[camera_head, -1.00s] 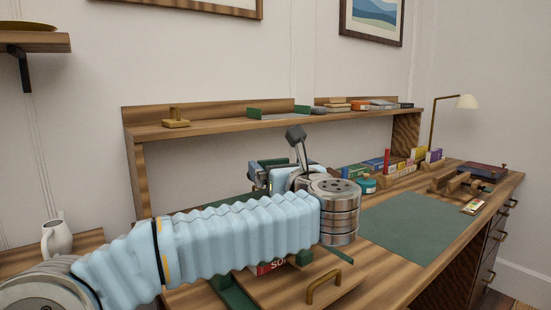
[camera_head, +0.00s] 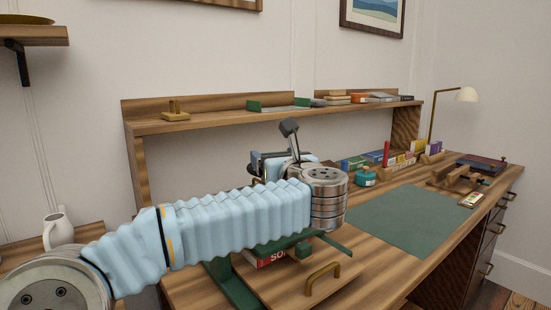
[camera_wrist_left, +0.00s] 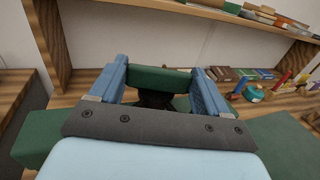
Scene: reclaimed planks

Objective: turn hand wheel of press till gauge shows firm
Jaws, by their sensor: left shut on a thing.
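The press shows as a green frame (camera_head: 232,286) under my left arm, with a red book (camera_head: 266,259) partly visible in it. My wrist and sleeve hide much of its upper part. My left gripper (camera_head: 268,166) is above the press, mostly behind the wrist. In the left wrist view, its blue fingers (camera_wrist_left: 158,82) stand on both sides of a dark part (camera_wrist_left: 154,99), apparently the hand wheel, mostly hidden. A green bar (camera_wrist_left: 162,77) crosses just beyond it. I cannot make out the gauge. My right gripper is out of view.
A wooden board with a brass handle (camera_head: 323,282) lies in front of the press. A green mat (camera_head: 402,220) leaves clear room at right. A teal jar (camera_head: 365,177) and small boxes stand behind it. A shelf (camera_head: 225,121) spans the back.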

